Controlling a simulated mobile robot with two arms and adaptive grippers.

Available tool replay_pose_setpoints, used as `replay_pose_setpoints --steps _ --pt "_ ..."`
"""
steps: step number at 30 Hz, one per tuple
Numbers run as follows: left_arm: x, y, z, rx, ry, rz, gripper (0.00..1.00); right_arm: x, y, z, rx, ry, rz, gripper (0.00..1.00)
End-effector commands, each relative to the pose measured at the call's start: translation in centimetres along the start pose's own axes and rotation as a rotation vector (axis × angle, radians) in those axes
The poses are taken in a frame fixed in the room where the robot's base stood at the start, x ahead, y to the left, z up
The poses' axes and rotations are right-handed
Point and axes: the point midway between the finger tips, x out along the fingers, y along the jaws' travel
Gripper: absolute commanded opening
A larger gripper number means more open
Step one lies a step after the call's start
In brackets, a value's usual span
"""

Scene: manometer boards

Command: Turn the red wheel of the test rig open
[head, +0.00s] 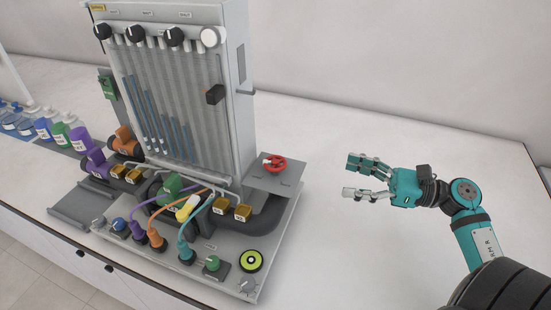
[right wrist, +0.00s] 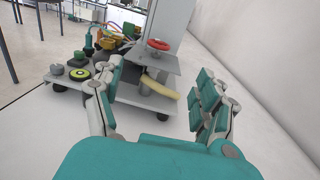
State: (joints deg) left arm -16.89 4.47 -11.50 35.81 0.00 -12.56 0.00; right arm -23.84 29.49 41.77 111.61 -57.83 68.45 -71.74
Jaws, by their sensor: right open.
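The red wheel (head: 274,163) lies flat on a small grey shelf (head: 285,182) at the right side of the test rig (head: 180,100). In the right wrist view the red wheel (right wrist: 158,45) shows ahead, between and beyond the fingers. My right gripper (head: 356,177) is open and empty, to the right of the wheel and clearly apart from it. Its teal fingers also show in the right wrist view (right wrist: 158,95), spread wide with nothing between them. My left gripper is not in view.
The rig's base carries coloured hoses, brass blocks and a yellow-green round knob (head: 251,261). A black clip (head: 215,95) sits on the manometer panel. Several bottles (head: 60,133) stand at the far left. The white bench between the rig and my right gripper is clear.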

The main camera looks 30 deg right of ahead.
Motion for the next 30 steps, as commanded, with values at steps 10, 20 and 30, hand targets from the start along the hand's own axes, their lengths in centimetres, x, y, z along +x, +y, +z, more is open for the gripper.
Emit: replay_pose_setpoints --steps 10,20,30 --pt "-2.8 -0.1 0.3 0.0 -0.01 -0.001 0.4 6.0 0.1 0.7 -0.001 -0.006 0.004 0.74" --pt "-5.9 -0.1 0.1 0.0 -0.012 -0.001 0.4 13.2 0.1 0.7 0.003 -0.007 0.004 0.74" --pt "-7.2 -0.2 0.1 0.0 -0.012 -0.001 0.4 17.0 0.1 0.2 0.001 -0.003 0.003 0.74"
